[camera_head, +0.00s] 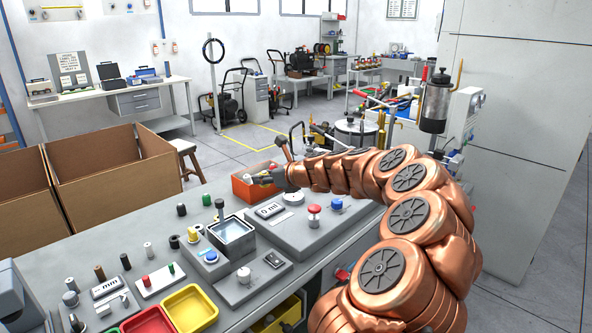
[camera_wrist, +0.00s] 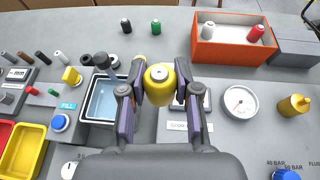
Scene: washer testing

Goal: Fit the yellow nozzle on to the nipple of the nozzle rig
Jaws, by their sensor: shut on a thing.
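My gripper (camera_wrist: 159,82) is shut on the yellow nozzle (camera_wrist: 159,92), which sits between its two fingers in the wrist view. In the head view my gripper (camera_head: 264,179) is over the bench, in front of the orange bin; the nozzle is hard to make out there. Below it in the wrist view is a grey rig housing (camera_wrist: 240,142) with a round gauge (camera_wrist: 240,102) and a display partly hidden by a finger. A brass-yellow fitting (camera_wrist: 294,105) stands at the right; I cannot tell whether it is the nipple.
A water-filled tub (camera_wrist: 103,98) lies left of my gripper. The orange bin (camera_wrist: 232,50) holds a white and a red nozzle. Black and green nozzles stand on the bench behind. Red (camera_head: 314,210) and blue (camera_head: 337,203) knobs rise from the housing.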

